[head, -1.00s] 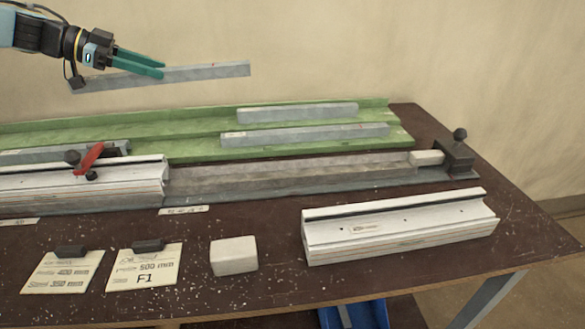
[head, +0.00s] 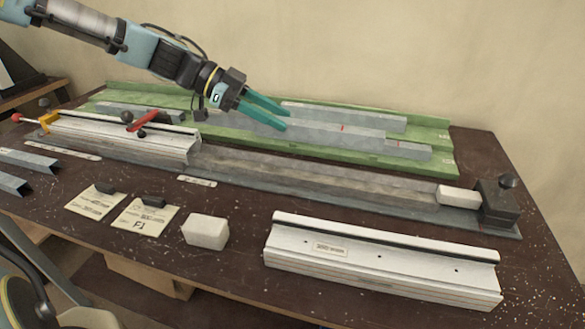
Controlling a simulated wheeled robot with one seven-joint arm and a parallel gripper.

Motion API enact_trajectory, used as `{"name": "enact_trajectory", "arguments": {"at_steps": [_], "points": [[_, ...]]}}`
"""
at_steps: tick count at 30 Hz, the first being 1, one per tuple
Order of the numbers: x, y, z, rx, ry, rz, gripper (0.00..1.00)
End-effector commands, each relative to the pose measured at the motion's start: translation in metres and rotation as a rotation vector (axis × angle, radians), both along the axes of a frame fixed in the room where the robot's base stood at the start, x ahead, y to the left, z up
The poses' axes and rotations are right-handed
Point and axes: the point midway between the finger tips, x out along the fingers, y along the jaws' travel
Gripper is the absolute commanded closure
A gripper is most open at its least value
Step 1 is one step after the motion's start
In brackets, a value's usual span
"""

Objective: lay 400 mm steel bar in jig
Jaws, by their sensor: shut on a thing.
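My gripper (head: 284,117) is shut on a grey steel bar (head: 358,136) with a red mark on it. The bar reaches out to the right of the fingers, and the fingers hide part of it. It appears in front of the green rack (head: 440,137), above and behind the jig; its height is hard to tell. The jig is a long grey channel (head: 320,178). A white block (head: 458,196) lies at its right end against a dark end stop (head: 497,207). At its left stands a pale clamped profile (head: 110,140) with a red lever (head: 143,120).
Other grey bars (head: 390,122) lie on the rack. A loose white profile (head: 385,262), a white block (head: 205,232) and two cards (head: 145,215) are on the dark bench in front. Dark channel pieces (head: 15,185) lie at the left. The jig channel's middle is clear.

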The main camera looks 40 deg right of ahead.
Motion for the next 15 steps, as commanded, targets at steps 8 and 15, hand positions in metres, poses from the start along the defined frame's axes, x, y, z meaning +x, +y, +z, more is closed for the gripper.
{"name": "enact_trajectory", "arguments": {"at_steps": [8, 15], "points": [[-0.002, 0.0, -0.045, 0.003, 0.006, 0.0, 1.0], [-0.001, 0.0, -0.063, 0.0, 0.004, -0.001, 1.0]]}}
